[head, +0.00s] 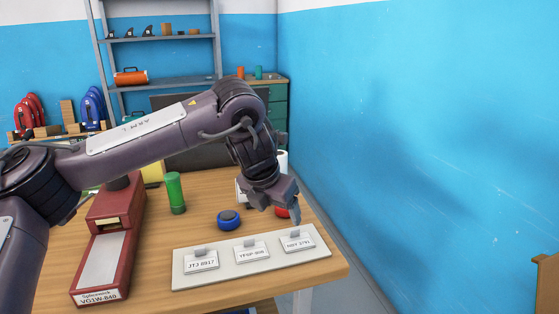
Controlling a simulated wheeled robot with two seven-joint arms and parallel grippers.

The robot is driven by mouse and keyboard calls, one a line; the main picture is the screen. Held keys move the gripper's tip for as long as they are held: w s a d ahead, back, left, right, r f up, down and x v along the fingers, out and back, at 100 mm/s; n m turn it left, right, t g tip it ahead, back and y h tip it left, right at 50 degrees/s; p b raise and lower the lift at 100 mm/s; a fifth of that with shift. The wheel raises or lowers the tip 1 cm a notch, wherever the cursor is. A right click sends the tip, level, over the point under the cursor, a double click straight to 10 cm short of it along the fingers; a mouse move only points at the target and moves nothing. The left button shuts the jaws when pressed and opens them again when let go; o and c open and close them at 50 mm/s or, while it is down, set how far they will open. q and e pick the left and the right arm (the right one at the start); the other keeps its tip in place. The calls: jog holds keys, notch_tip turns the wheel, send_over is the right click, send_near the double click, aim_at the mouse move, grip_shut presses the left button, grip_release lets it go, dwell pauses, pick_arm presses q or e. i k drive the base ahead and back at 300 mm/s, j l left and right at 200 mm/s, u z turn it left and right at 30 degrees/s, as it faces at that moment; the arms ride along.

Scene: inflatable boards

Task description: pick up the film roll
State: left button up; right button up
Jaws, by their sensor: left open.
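A white upright cylinder (282,160), which looks like the film roll, stands towards the back right of the wooden table. My left arm partly hides it. My left gripper (279,211) is open and points down over the right part of the table, in front of the white cylinder. A red object (283,213) shows just by the fingertips, mostly hidden by the gripper. I cannot tell whether the fingers touch it. My right gripper is not in view.
The wooden table (150,243) bears a green cylinder (175,192), a blue round piece (228,219), a red device (104,245) and a pale label board (215,269) along the front. Behind are grey shelves (165,80) and a green cabinet (276,105). A blue wall (430,130) bounds the right.

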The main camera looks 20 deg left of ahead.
aim_at(282, 157)
jog(key=i+j, duration=0.25)
jog(key=i, duration=0.25)
jog(key=i+j, duration=0.2)
jog(key=i, duration=0.3)
